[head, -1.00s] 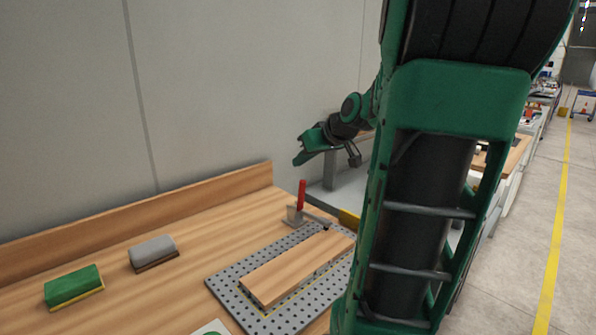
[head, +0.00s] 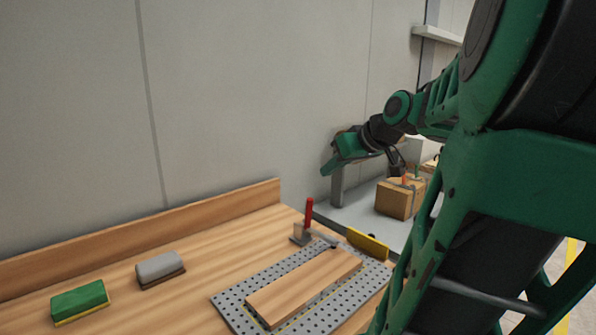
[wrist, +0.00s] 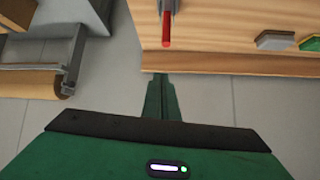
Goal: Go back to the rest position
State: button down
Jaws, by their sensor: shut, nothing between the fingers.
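My gripper (head: 327,171) hangs in the air beyond the far right end of the wooden workbench (head: 215,235), with the wall behind it. In the wrist view its two green fingers (wrist: 161,77) are together, with nothing between them. The fingertips show just below the bench edge in that picture, in line with the red handle of the toggle clamp (wrist: 166,30). My arm fills the right side of the head view and hides what lies behind it.
A wooden board (head: 304,285) lies on a perforated metal plate (head: 233,312) beside the red-handled clamp (head: 308,214). A grey block (head: 160,268) and a green block (head: 79,300) sit to the left. A cardboard-coloured box (head: 394,200) stands on a grey surface behind.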

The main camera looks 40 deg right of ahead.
jog(key=s+a+f+m+g+y, duration=0.2)
jog(key=s+a+f+g, duration=0.35)
jog(key=a+f, duration=0.7)
jog(key=s+a+f+g, duration=0.1)
jog(key=s+f, duration=0.1)
jog(key=s, duration=0.1)
jog(key=s+a+f+m+g, duration=0.1)
jog(key=s+a+f+g, duration=0.1)
jog(key=s, duration=0.2)
jog(key=s+a+f+m+g, duration=0.1)
jog(key=s+f, duration=0.1)
jog(key=s, duration=0.1)
jog(key=shift+s+a+f+g+h, duration=0.1)
jog(key=shift+s+a+g+h, duration=0.2)
jog(key=shift+a, duration=0.1)
